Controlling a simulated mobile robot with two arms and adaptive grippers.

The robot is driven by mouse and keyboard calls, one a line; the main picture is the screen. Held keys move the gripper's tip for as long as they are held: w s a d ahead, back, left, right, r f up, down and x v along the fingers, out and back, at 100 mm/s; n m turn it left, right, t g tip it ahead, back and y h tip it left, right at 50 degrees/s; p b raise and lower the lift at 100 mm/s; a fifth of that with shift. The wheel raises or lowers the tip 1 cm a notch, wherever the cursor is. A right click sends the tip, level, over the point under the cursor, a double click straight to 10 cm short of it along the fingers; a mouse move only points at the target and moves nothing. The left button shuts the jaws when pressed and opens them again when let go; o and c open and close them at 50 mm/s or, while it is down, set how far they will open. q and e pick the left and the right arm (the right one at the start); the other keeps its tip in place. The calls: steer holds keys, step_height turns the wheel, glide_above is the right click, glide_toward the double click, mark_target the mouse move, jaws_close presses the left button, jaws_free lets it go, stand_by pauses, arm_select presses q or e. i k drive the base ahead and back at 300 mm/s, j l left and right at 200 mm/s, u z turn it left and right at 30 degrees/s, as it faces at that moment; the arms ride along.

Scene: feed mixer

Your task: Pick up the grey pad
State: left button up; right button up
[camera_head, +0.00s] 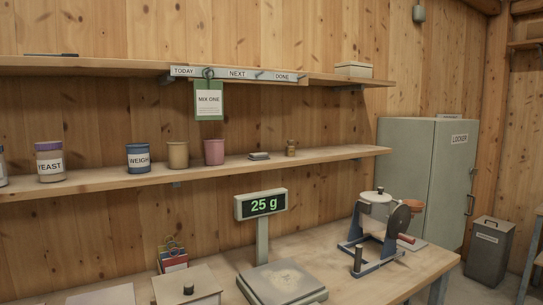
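A small flat grey block (259,156), which looks like the grey pad, lies on the lower wall shelf (190,170). It is right of the pink jar (214,152) and left of a small brown bottle (291,148), apart from both. It is too small to make out in detail. Neither of my grippers is in view.
Jars marked WEIGH (138,158) and YEAST (50,162) and a tan jar (177,155) stand further left. Below, the bench holds a scale with a 25 g display (261,205), a lidded box (187,286) and a hand-cranked mixer (377,220). The shelf's right end is clear.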

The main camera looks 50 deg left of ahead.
mark_target(256, 157)
steer(key=i+l+u, duration=0.1)
steer(key=i+u, duration=0.25)
steer(key=i+l+u, duration=0.35)
steer(key=i, duration=0.25)
steer(key=j, duration=0.1)
